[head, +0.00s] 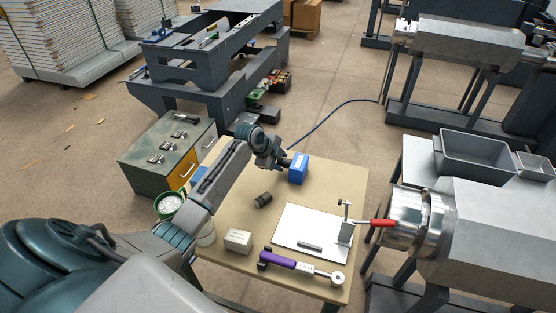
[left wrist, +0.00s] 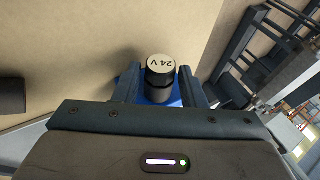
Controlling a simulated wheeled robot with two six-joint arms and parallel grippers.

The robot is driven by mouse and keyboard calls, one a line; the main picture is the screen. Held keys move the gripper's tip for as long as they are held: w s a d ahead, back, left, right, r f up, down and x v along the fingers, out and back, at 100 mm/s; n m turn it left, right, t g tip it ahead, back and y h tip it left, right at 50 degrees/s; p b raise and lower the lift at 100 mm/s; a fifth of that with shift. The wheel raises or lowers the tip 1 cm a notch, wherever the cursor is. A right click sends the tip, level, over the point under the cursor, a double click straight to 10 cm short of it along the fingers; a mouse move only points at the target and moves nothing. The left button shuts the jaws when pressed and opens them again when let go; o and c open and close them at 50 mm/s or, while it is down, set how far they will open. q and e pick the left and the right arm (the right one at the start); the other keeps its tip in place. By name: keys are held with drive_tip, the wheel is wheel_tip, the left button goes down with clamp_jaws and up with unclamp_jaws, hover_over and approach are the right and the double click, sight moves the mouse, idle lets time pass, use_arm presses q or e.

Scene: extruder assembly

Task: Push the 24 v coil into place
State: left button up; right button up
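The 24 V coil (left wrist: 160,80) is a dark cylinder with a pale end marked "24 V". In the left wrist view it stands between the fingers of my left gripper (left wrist: 161,88), with narrow gaps showing on both sides. The gripper looks open. Blue surface (left wrist: 177,99) shows behind the coil; how deep the coil sits in it is hidden. In the head view my left gripper (head: 279,160) is at the left side of a blue block (head: 298,169) on the table, and the coil cannot be made out clearly. My right gripper is not in view.
The tan table (head: 235,209) also holds a dark cylinder (head: 263,200), a pale box (head: 238,240), a white sheet (head: 300,228), a metal stand (head: 346,228) and a purple-handled tool (head: 290,264).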

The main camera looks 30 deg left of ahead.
use_arm(q)
drive_tip(key=o, duration=0.4)
drive_tip(key=shift+c, duration=0.2)
drive_tip(key=shift+s+r, duration=0.1)
drive_tip(key=b+v, duration=0.2)
drive_tip(key=v, duration=0.8)
drive_tip(key=shift+r, duration=0.25)
drive_tip(key=shift+s+a, duration=0.1)
drive_tip(key=shift+s, duration=0.05)
